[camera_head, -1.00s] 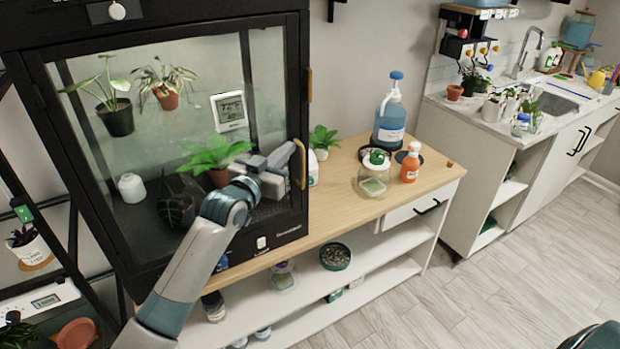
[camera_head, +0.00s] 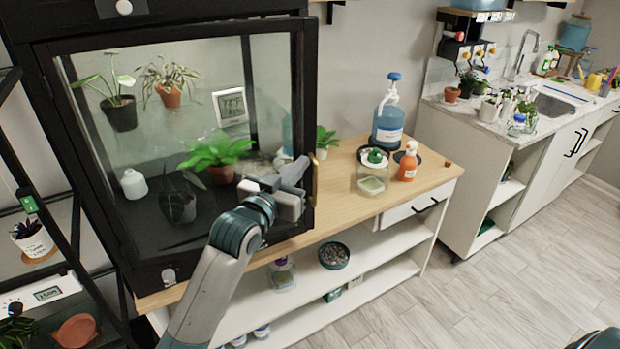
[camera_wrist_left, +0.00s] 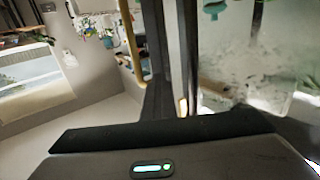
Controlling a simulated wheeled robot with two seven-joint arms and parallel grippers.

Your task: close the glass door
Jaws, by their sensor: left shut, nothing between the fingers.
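The glass door (camera_head: 297,95) of the black plant cabinet has a dark frame and clear pane. It appears ajar: its right edge stands out a little past the cabinet's upper right side. Its brass handle (camera_head: 315,180) is on that edge. My left gripper (camera_head: 298,172) is shut and empty, in front of the door's right frame, just left of the handle. I cannot tell whether it touches. In the left wrist view the brass handle (camera_wrist_left: 130,40) runs left of the dark door frame (camera_wrist_left: 175,50), with glass on the right. My right gripper is not in view.
Potted plants, such as a leafy one (camera_head: 217,152), stand inside behind the glass. A blue pump bottle (camera_head: 388,120), a jar and an orange bottle (camera_head: 408,162) stand on the wooden counter (camera_head: 345,205) right of the door. A dark rack stands at far left.

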